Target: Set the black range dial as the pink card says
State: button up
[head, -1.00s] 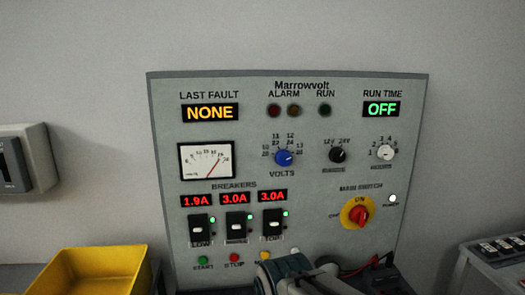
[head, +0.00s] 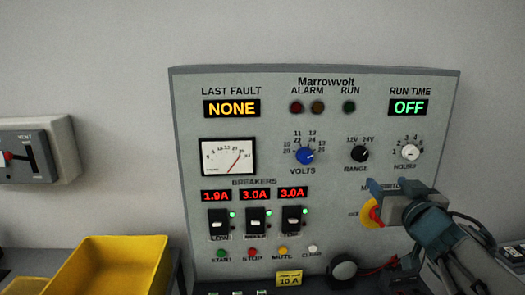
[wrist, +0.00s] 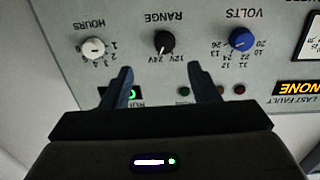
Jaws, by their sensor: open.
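The black range dial (head: 360,154) is on the grey panel between the blue volts dial and the white hours dial. Its marks read 12V at upper left and 24V at upper right; its pointer seems to lean towards 24V, though it is small. In the wrist view, which is upside down, the range dial (wrist: 164,42) lies ahead, between the lines of my fingers. My gripper (head: 396,186) is open and empty, below and right of the dial in the head view, in front of the main switch; its fingers (wrist: 160,68) look apart from the panel. No pink card shows.
The blue volts dial (head: 304,156) and white hours dial (head: 410,152) flank the range dial. My gripper partly hides the red and yellow main switch (head: 370,213). Breakers (head: 256,221) and a yellow 10 A card (head: 289,279) are lower. A yellow bin (head: 120,265) stands left.

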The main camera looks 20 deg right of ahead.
aim_at(362, 157)
jog(key=shift+n+t+y, duration=0.3)
jog(key=shift+n+y, duration=0.1)
jog(key=shift+y, duration=0.2)
jog(key=x, duration=1.2)
jog(key=shift+w+d+r+p, duration=0.25)
jog(key=shift+w+r+p, duration=0.05)
jog(key=shift+w, duration=0.05)
jog(key=c, duration=1)
